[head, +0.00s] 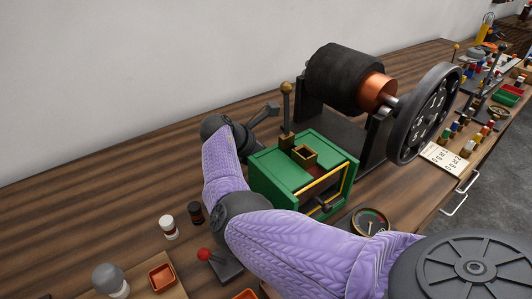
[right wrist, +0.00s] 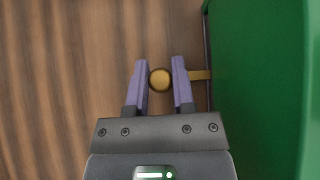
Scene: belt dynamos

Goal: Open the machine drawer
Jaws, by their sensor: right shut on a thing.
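The machine is a green box (head: 275,180) with a yellow-framed front opening, standing on the wooden bench. Its green side also fills the right of the right wrist view (right wrist: 262,90). A round brass knob (right wrist: 160,79) sticks out from that side on a short brass stem (right wrist: 200,75). My right gripper (right wrist: 161,82) is shut on the knob, with one purple finger on each side. A thin dark strip runs along the box's edge by the stem; I cannot tell how far the drawer is out. In the head view my right arm hides the knob and the fingertips. My left gripper is not in view.
A dynamo with a black drum (head: 340,78) and a spoked wheel (head: 425,113) stands behind and right of the box. A round gauge (head: 370,222), two small jars (head: 168,227) and a red-knobbed lever (head: 204,254) are nearby. The bench at far left is clear.

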